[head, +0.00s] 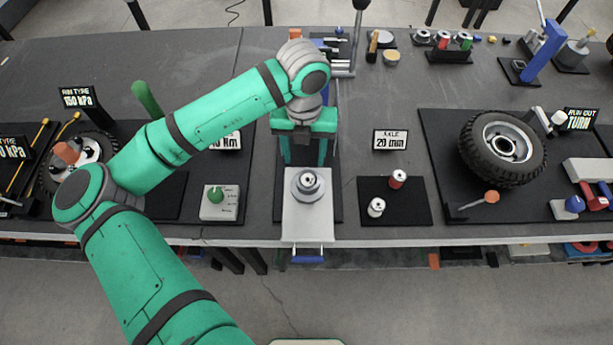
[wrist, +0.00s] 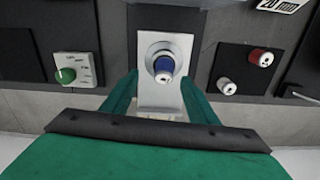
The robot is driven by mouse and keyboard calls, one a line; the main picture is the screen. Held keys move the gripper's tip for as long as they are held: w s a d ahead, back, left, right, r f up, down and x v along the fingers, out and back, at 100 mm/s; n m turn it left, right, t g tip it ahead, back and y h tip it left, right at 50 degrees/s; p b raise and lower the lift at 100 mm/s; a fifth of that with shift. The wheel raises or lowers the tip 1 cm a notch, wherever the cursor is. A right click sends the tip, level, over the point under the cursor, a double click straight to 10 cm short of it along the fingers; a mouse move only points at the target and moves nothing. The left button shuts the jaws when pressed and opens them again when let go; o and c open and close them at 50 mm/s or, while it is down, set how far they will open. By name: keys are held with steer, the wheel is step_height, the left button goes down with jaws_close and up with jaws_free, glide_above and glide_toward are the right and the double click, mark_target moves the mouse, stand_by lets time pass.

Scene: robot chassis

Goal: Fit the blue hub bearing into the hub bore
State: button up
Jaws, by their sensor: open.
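The blue hub bearing (wrist: 163,65) is a short blue cylinder with a pale end face. In the wrist view it sits upright at the middle of the round grey hub (wrist: 152,49); how deep it is in the bore I cannot tell. The hub (head: 298,190) stands on a silver plate (head: 305,226) in the head view, where the bearing's blue side does not show clearly. My gripper (head: 304,158) is open and points down just behind the hub in the head view. In the wrist view its two green fingers stand apart on either side of the bearing, apparently not touching it.
A black mat (head: 415,214) to the right carries a red-sided cylinder (head: 397,179) and a white one (head: 376,207). A box with a green knob (head: 216,196) is to the left. A tyred wheel (head: 468,150) lies farther right. A small sign (head: 391,140) stands behind the mat.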

mark_target(308, 174)
steer(key=shift+s+d+f, duration=0.1)
steer(key=shift+d+f, duration=0.05)
steer(key=shift+f, duration=0.65)
steer(key=shift+s+d+f, duration=0.1)
steer(key=shift+d+f, duration=0.05)
steer(key=shift+f, duration=0.6)
steer(key=f, duration=0.4)
steer(key=shift+s+d, duration=0.2)
steer(key=shift+s, duration=0.2)
steer(key=shift+f, duration=0.4)
steer(key=shift+w, duration=0.1)
steer(key=c, duration=1.3)
steer(key=shift+r, duration=0.1)
